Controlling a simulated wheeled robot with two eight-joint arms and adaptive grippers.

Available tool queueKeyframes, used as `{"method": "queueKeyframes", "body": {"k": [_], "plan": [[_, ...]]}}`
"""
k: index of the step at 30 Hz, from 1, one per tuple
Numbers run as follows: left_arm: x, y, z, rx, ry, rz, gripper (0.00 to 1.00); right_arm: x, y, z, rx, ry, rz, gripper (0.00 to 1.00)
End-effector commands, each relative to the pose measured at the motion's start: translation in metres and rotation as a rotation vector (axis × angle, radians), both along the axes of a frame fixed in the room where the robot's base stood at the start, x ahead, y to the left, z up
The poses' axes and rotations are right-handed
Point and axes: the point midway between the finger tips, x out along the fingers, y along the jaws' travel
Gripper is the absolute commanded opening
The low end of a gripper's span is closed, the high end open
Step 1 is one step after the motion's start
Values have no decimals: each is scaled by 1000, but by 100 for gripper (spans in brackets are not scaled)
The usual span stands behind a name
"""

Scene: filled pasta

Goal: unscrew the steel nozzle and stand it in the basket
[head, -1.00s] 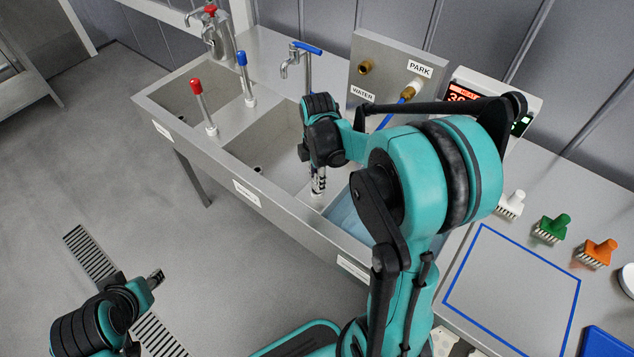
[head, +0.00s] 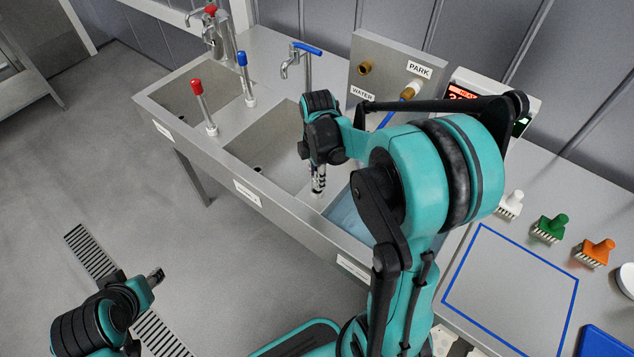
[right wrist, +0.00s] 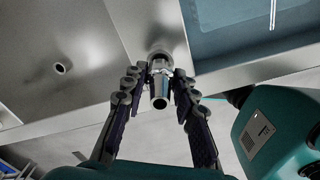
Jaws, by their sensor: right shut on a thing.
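My right gripper (head: 318,182) reaches down over the front of the sink, beside the wall between the middle basin and the water-filled one. In the right wrist view its two fingers (right wrist: 160,78) are closed on the steel nozzle (right wrist: 159,98), a short shiny tube with a dark open end towards the camera. Behind the nozzle is a round metal part at the basin wall; I cannot tell whether the two are still joined. My left gripper (head: 155,278) hangs over the floor at lower left, far from the sink; its jaw opening is unclear. I cannot make out the basket with certainty.
The steel sink (head: 290,215) has a blue-handled tap (head: 304,50) behind it. At right are white, green (head: 550,228) and orange brushes, a blue-outlined square (head: 515,285) and a blue item (head: 603,342).

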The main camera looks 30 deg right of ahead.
Motion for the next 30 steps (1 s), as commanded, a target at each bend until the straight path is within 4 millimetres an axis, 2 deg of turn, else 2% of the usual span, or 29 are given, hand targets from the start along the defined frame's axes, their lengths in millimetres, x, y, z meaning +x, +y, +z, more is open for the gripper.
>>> {"method": "queueKeyframes", "body": {"k": [24,30], "plan": [[0,0,29,0,0,0,40,0,0,36,0,0,0,0],[0,0,30,0,0,0,40,0,0,38,0,0,0,0]]}}
